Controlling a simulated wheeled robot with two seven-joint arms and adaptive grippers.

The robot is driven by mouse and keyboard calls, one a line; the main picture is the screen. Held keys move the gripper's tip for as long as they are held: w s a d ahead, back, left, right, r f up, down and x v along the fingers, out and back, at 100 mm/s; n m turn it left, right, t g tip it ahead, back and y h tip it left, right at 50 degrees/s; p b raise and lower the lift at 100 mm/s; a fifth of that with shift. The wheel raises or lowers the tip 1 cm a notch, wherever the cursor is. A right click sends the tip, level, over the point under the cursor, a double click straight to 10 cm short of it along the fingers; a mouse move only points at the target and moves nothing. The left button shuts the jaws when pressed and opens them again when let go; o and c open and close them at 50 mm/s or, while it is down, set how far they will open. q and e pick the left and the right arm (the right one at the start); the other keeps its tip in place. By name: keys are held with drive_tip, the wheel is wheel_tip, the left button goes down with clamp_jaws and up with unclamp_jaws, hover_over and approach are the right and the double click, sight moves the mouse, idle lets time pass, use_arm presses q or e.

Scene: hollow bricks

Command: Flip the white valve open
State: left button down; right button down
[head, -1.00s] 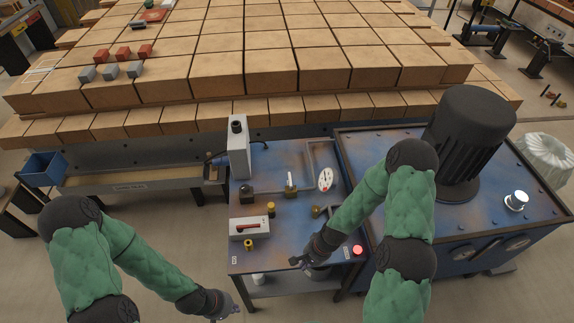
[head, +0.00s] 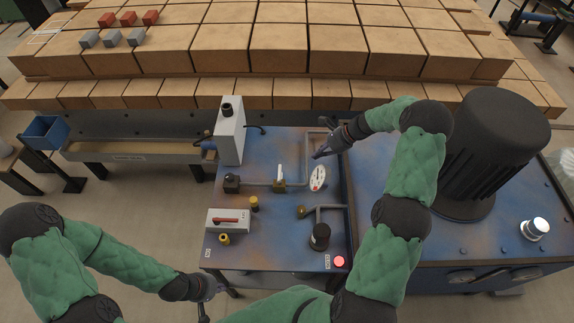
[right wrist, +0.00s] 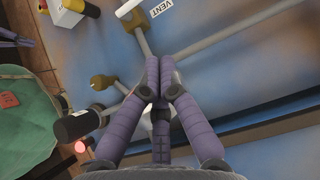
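The white valve (head: 280,173) is a small white lever standing upright on a brass body on the pipe of the blue bench. In the right wrist view, what looks like its white handle (right wrist: 129,8) shows at the top edge, beside a VENT label. My right gripper (head: 318,154) is above the bench, right of and beyond the valve, near the round gauge (head: 318,178) and apart from the lever. Its purple fingers (right wrist: 159,62) are together at the tips, with nothing seen between them. My left gripper (head: 208,300) hangs low at the bench's front left corner; its fingers are unclear.
A grey box (head: 230,132) stands at the bench's back left. A white box with a red lever (head: 229,218), a black knob (head: 319,236) and a lit red button (head: 339,262) are nearer the front. A blue tank with a black motor (head: 487,150) stands at right.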

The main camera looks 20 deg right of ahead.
sight(280, 174)
drive_tip(key=shift+a, duration=0.1)
